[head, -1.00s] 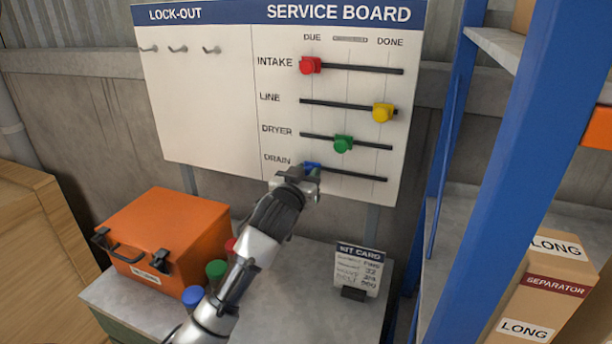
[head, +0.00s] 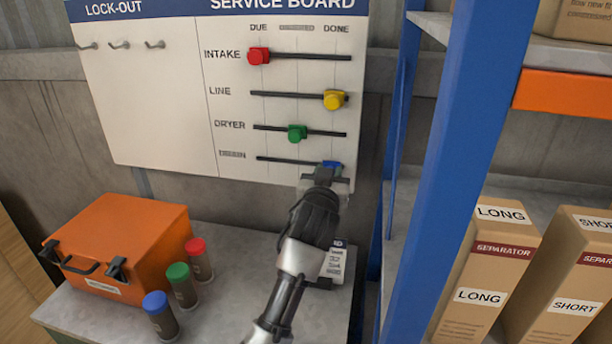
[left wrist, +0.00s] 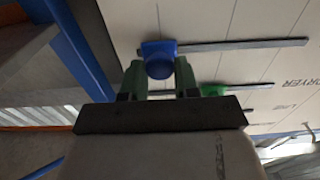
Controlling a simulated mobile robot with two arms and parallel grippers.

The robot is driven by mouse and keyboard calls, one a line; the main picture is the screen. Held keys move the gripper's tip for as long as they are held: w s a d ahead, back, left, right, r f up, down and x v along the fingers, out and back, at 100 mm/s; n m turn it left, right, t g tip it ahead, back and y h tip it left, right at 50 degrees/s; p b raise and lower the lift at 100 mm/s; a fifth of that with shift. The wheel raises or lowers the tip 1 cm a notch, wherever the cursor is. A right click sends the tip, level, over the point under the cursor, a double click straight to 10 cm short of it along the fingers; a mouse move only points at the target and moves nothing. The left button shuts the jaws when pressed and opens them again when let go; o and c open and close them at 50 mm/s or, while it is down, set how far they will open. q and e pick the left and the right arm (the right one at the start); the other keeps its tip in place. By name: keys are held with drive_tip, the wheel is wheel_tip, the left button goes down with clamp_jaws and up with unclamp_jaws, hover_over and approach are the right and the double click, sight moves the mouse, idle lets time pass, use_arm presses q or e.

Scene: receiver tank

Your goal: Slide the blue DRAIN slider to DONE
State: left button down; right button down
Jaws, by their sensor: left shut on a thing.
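The blue DRAIN slider (head: 333,165) is near the right end of the lowest track on the service board (head: 160,130), in line with the DONE column. My left gripper (head: 328,178) is shut on it from the front and partly hides it. In the left wrist view the blue slider (left wrist: 160,60) sits between the two green-looking fingers of my left gripper (left wrist: 160,75), near one end of its dark track, on a thin board line. My right gripper is not in view.
The green DRYER slider (head: 297,133) is mid-track above, the yellow LINE slider (head: 335,99) at DONE, the red INTAKE slider (head: 258,56) at DUE. A blue shelf post (head: 440,170) stands close to the right. The kit card (head: 336,262) is partly behind my arm.

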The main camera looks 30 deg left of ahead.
use_arm(q)
drive_tip(key=shift+f, duration=0.1)
drive_tip(key=shift+d, duration=0.1)
drive_tip(key=c, duration=1.2)
unclamp_jaws()
drive_tip(key=o, duration=0.4)
drive_tip(key=shift+w+d, duration=0.1)
drive_tip(key=shift+d, duration=0.05)
drive_tip(key=shift+c, duration=0.2)
drive_tip(key=b+v, duration=0.2)
drive_tip(key=v, duration=0.8)
drive_tip(key=shift+s+b, duration=0.35)
drive_tip(key=shift+s, duration=0.05)
